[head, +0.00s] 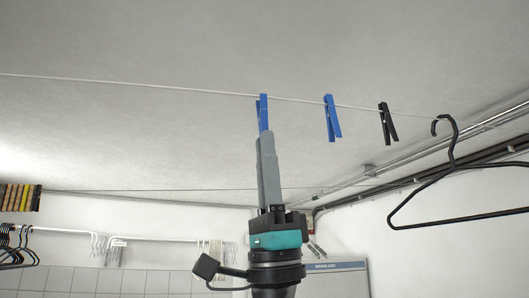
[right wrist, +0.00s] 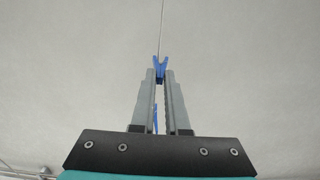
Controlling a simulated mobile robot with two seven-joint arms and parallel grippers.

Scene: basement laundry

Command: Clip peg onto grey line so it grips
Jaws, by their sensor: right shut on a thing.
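My right gripper (head: 267,136) points up toward the thin grey line (head: 150,86) strung under the ceiling. Its fingers are shut on a blue peg (head: 263,113), whose top end reaches the line. In the right wrist view the blue peg (right wrist: 160,68) sits between the fingertips (right wrist: 160,78), its top forked in a V, with the line (right wrist: 163,25) running up from it. I cannot tell whether the line lies between the peg's jaws. The peg's lower part is hidden by the fingers in the head view. My left gripper is not in view.
Another blue peg (head: 332,118) and a black peg (head: 387,122) hang on the line to the right. A black hanger (head: 455,215) hangs further right. A second thin line (head: 150,190) runs lower. Pipes follow the right wall. The line's left part is clear.

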